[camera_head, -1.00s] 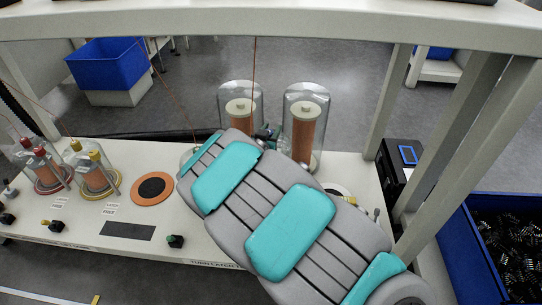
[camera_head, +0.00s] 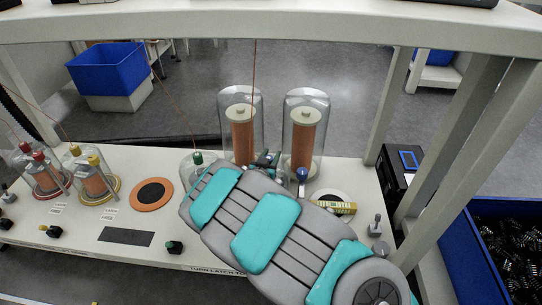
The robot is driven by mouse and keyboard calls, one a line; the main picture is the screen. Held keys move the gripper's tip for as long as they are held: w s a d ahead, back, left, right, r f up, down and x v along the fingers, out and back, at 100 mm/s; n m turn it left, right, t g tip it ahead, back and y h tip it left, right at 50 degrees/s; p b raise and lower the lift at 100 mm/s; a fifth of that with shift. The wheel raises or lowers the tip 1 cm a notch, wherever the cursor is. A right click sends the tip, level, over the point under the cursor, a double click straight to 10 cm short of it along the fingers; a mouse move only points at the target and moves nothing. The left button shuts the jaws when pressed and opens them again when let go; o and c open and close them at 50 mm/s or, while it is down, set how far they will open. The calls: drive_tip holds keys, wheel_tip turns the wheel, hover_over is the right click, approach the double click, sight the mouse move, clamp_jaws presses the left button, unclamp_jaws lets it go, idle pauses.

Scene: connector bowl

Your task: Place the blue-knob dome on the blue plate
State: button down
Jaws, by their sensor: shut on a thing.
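A blue knob (camera_head: 302,174) shows just past the upper edge of my arm, in front of the right tall glass cover. The dome under it is mostly hidden by the arm, and its lower edge cannot be seen. My gripper (camera_head: 284,170) is largely hidden behind my arm. Only dark parts of it show, left of the blue knob, and it is shut on what appears to be the blue-knob dome. No clearly blue plate shows.
Domes with a red knob (camera_head: 38,156) and a yellow knob (camera_head: 93,160) stand at left. An orange plate (camera_head: 139,201) is bare. A green-knob dome (camera_head: 197,158) stands beside my arm. Two tall glass covers (camera_head: 242,96) (camera_head: 306,98) stand behind. A frame post (camera_head: 470,150) rises at right.

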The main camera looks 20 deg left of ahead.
drive_tip(key=shift+f, duration=0.15)
drive_tip(key=c, duration=0.5)
unclamp_jaws()
drive_tip(key=shift+r, duration=0.2)
drive_tip(key=s+r, duration=0.2)
drive_tip(key=s, duration=0.9)
drive_tip(key=shift+s+d+r, duration=0.15)
drive_tip(key=shift+s+d, duration=0.1)
drive_tip(key=shift+s, duration=0.15)
